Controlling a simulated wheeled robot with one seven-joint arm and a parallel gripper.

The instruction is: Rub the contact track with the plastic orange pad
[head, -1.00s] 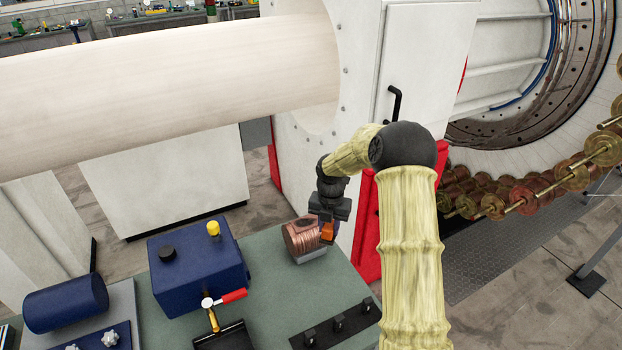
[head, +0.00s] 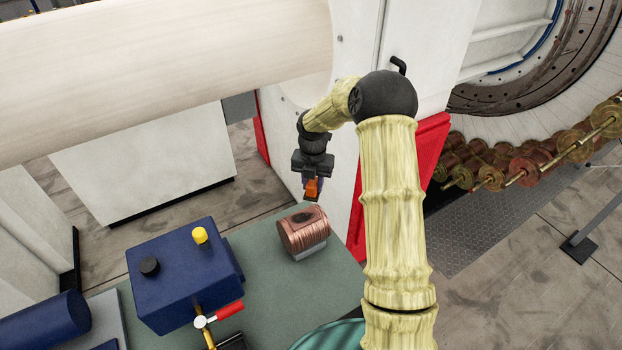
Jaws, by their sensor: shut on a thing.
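My gripper (head: 312,193) is shut on the orange pad (head: 312,186). It holds the pad in the air behind and above a copper-coloured ribbed drum (head: 300,238), apart from it. The drum lies on a small pale support on the green bench top. Its upper side has a dark patch (head: 307,217); I cannot tell if this patch or the ribbed copper surface is the contact track. The pad's lower face is too small to make out.
A blue box (head: 180,275) with a yellow knob and a black knob stands left of the drum. A red-handled lever (head: 228,310) is in front of it. The green bench top (head: 265,285) is bare around the drum. A large pale cylinder (head: 160,70) spans above.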

